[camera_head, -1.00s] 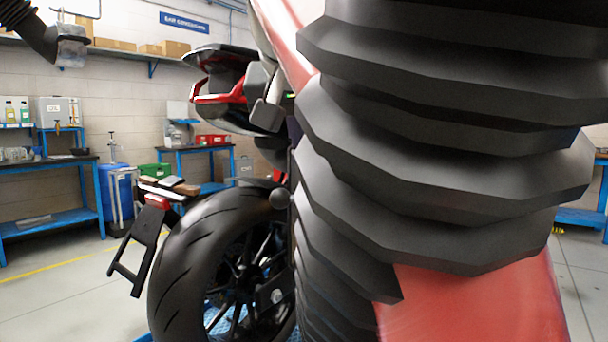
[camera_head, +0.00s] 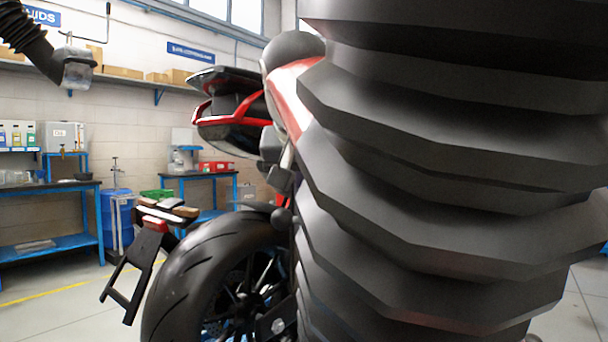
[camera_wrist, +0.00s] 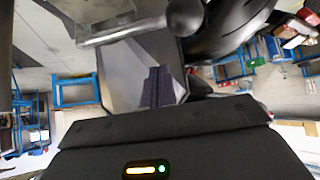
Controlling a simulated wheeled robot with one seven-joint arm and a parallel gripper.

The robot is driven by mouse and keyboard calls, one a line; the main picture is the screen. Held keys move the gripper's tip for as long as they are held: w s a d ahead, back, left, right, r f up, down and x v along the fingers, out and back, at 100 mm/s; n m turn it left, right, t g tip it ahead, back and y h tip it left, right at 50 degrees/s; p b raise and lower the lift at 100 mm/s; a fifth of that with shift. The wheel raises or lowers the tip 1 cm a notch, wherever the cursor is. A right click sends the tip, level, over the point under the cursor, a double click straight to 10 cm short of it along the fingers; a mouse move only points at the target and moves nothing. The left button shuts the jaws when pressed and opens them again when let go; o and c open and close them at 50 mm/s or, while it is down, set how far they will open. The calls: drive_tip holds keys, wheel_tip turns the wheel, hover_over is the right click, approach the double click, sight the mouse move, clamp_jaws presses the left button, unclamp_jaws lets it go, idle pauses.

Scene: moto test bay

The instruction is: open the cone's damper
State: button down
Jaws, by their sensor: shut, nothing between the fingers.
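In the wrist view, my gripper (camera_wrist: 157,74) is shut and empty, its dark fingers together. Just beyond the fingers is a pale grey faceted surface (camera_wrist: 118,75), which looks like part of the cone; I cannot tell its full shape. A silver bar (camera_wrist: 120,34) crosses its far edge and ends in a black ball knob (camera_wrist: 185,17), which looks like the damper's lever. The fingers appear apart from bar and knob. In the head view a black ball (camera_head: 281,215) shows beside the rear wheel. Most of my gripper and the cone are hidden there behind black bellows.
Large black bellows (camera_head: 430,170) fill the right of the head view. A motorcycle's rear wheel (camera_head: 215,285) and tail (camera_head: 228,108) stand close by. A black hose with a clear box-like end (camera_head: 77,70) hangs upper left. Blue benches (camera_head: 55,240) line the wall; floor at left is clear.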

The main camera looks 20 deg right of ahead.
drive_tip(key=s+f+b, duration=0.2)
drive_tip(key=f, duration=0.1)
drive_tip(key=shift+a, duration=0.4)
drive_tip(key=shift+r, duration=0.1)
drive_tip(key=shift+s, duration=0.15)
